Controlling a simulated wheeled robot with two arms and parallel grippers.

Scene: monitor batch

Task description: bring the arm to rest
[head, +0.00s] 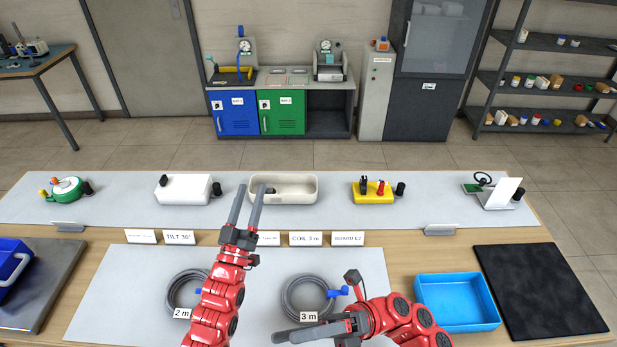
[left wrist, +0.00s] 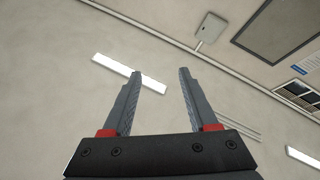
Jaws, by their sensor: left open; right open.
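My left arm is red and reaches up over the table from the bottom of the head view. My left gripper (head: 255,192) points away from me, with its fingers apart and nothing between them. Its fingertips overlap the left end of the beige tray in the picture. The left wrist view shows the same open fingers (left wrist: 158,85) against a pale ceiling and wall. My right gripper (head: 283,335) is low in the head view, pointing left, near the front of the light mat. It is open, and I see nothing held in it.
Cable coils marked 2 m (head: 183,291) and 3 m (head: 305,283) lie on the mat (head: 130,275). The beige tray (head: 300,201), white box (head: 190,195) and yellow block (head: 373,197) stand on the back strip. A blue bin (head: 458,325) and black mat (head: 540,290) are at right.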

